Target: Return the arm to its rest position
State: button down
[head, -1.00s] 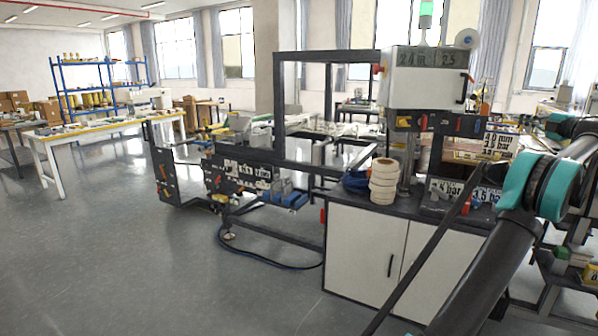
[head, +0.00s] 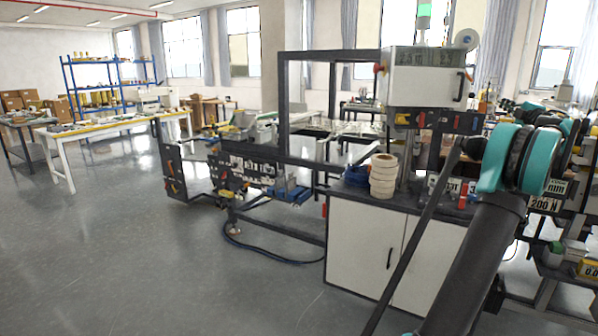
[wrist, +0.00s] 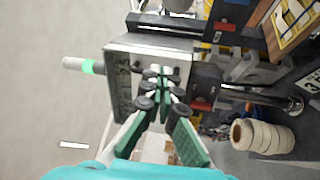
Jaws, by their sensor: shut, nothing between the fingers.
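My arm (head: 475,262), dark with teal joint bands, rises at the right of the head view and bends away to the right at its elbow. My gripper is not discernible in the head view. In the wrist view my gripper (wrist: 161,82) has its green-and-black fingers drawn together at the tips, with nothing between them. Behind the fingers is the pale machine cabinet (wrist: 120,85), turned sideways in this view. I cannot tell the distance from the fingers to the cabinet.
The machine's white base cupboard (head: 355,250) stands in front, with a stack of white rolls (head: 383,177) on its top. The rolls also show in the wrist view (wrist: 262,137). A rack with labelled bins (head: 575,255) stands close at right. The floor (head: 130,260) at left is open.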

jog(key=w+a+f+m+h, duration=0.1)
jog(key=w+a+m+h, duration=0.2)
jog(key=a+m+h, duration=0.7)
jog(key=s+a+f+m+g+y, duration=0.1)
jog(key=s+a+f+m+g, duration=0.25)
jog(key=a+f, duration=0.65)
jog(key=s+a+f+m+g+y, duration=0.1)
jog(key=s+a+f+m+g, duration=0.3)
jog(key=a+f, duration=0.55)
jog(key=s+a+f+g+y, duration=0.4)
jog(key=s+a+f, duration=1.1)
jog(key=s+a, duration=0.1)
jog(key=s+a+f+n+g+y, duration=0.1)
jog(key=s+a+f+g+y, duration=0.3)
jog(key=s+a+f, duration=1)
jog(key=s+a, duration=0.2)
jog(key=s, duration=0.3)
jog(key=shift+s+a+f, duration=0.15)
jog(key=shift+a+f, duration=0.1)
jog(key=shift+f, duration=0.1)
jog(key=shift+g, duration=0.25)
